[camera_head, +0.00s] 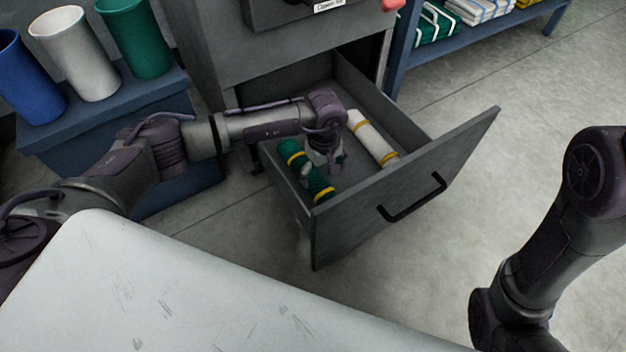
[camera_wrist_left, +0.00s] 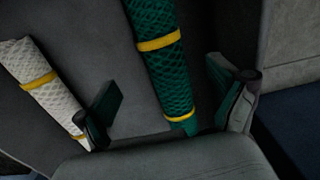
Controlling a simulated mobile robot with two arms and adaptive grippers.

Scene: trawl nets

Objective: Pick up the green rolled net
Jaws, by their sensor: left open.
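The green rolled net (camera_head: 306,170), tied with yellow bands, lies in the open drawer (camera_head: 405,197), along its left side. In the left wrist view the green rolled net (camera_wrist_left: 168,70) runs from the top edge down between my two fingers. My left gripper (camera_head: 325,160) is inside the drawer, just right of the green net, pointing down. In the left wrist view my left gripper (camera_wrist_left: 165,105) is open with nothing held; one finger is on each side of the net's near end. I cannot tell whether a finger touches it. My right gripper is outside both views.
A white rolled net (camera_head: 372,137) lies on the right side of the drawer, also in the left wrist view (camera_wrist_left: 40,85). The drawer's walls surround my left gripper. Blue, white and green bins stand at the upper left. A shelf with folded nets is at the top right.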

